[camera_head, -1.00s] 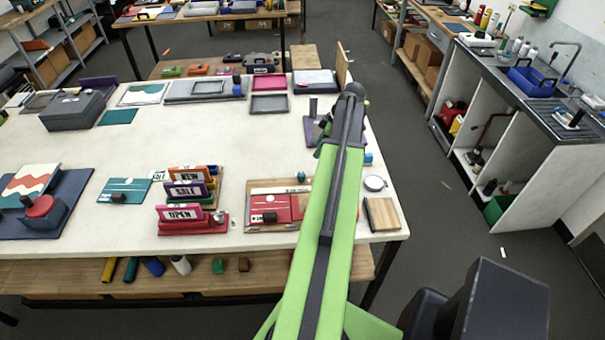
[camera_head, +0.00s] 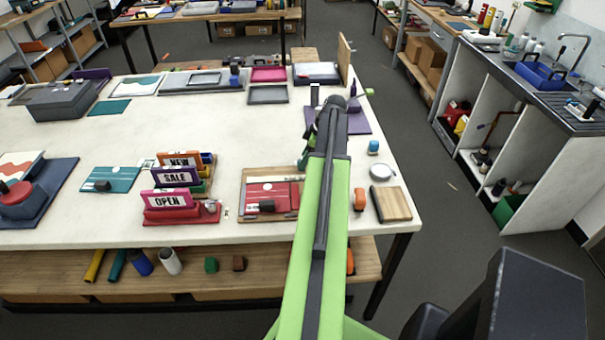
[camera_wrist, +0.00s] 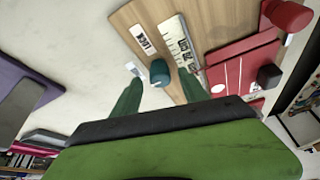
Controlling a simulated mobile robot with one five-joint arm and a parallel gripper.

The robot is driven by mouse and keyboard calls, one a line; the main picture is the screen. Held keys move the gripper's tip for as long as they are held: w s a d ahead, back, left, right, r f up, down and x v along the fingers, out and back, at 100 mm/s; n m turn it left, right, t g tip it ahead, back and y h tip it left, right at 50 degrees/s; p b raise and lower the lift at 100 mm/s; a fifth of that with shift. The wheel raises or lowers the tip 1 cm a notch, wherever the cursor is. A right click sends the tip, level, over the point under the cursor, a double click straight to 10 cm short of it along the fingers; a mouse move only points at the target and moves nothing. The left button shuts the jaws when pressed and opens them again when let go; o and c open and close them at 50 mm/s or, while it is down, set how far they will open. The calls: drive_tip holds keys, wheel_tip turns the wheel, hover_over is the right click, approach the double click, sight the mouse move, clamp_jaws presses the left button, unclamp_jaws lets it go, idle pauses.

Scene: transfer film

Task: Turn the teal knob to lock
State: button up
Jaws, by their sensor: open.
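The teal knob (camera_wrist: 159,72) is a short round cap on a wooden board (camera_wrist: 122,22), seen in the wrist view. White labels (camera_wrist: 143,39) lie beside it, but their print is too small to read. My gripper (camera_wrist: 160,80) is open, with its dark green fingers on either side of the knob in the picture. I cannot tell whether they touch it.
A red plate with a black block (camera_wrist: 269,76) sits on the board close to the knob. Stacked sign holders (camera_head: 170,199) stand to the left. An orange object (camera_head: 360,199), a round white dish (camera_head: 382,172) and a wooden block (camera_head: 391,204) lie right of my arm. The table's middle is clear.

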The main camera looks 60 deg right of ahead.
drive_tip(key=b+x, duration=0.1)
drive_tip(key=x, duration=0.1)
drive_tip(key=shift+w+f, duration=0.15)
drive_tip(key=shift+f, duration=0.2)
drive_tip(key=shift+r, duration=0.1)
clamp_jaws()
drive_tip(key=shift+a, duration=0.1)
